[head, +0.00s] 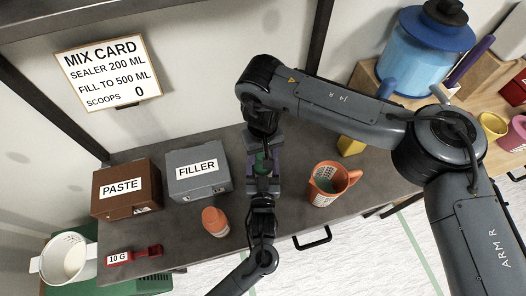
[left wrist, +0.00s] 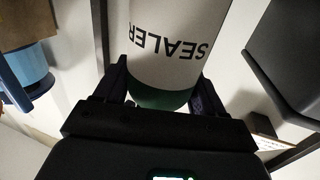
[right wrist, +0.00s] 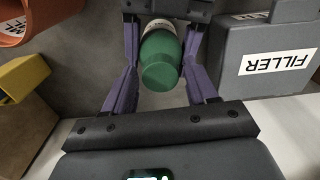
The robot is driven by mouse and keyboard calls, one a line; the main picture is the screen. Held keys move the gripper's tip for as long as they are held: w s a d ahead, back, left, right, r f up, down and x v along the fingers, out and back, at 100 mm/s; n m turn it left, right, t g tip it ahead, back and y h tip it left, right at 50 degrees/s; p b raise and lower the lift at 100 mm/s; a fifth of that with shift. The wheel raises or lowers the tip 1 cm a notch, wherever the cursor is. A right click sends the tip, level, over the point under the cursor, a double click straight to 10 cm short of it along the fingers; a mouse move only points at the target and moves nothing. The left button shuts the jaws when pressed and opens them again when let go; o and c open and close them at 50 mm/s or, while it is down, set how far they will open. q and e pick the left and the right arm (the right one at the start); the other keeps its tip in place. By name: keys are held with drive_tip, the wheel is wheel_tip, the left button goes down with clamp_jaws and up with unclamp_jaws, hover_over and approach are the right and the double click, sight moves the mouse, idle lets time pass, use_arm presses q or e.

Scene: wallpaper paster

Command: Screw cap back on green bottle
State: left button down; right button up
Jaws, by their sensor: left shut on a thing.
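The green bottle (head: 263,166) is held between my two grippers, mostly hidden in the head view. My left gripper (head: 262,182) is shut on it. The left wrist view shows its white SEALER label (left wrist: 178,40), upside down, and a dark green end (left wrist: 160,98) between the dark fingers. In the right wrist view the rounded green end (right wrist: 161,60) faces my right gripper (right wrist: 160,75), with a bit of label behind it. The purple right fingers stand apart on both sides of it, with narrow gaps. I cannot tell whether this green end includes the cap.
A brown PASTE box (head: 127,190) and a grey FILLER box (head: 197,171) stand to the left on the dark bench. An orange bottle (head: 215,222) stands in front.

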drive_tip(key=shift+o, duration=0.7)
drive_tip(key=shift+r, duration=2.2)
drive_tip(key=shift+n, duration=0.3)
drive_tip(key=shift+c, duration=0.4)
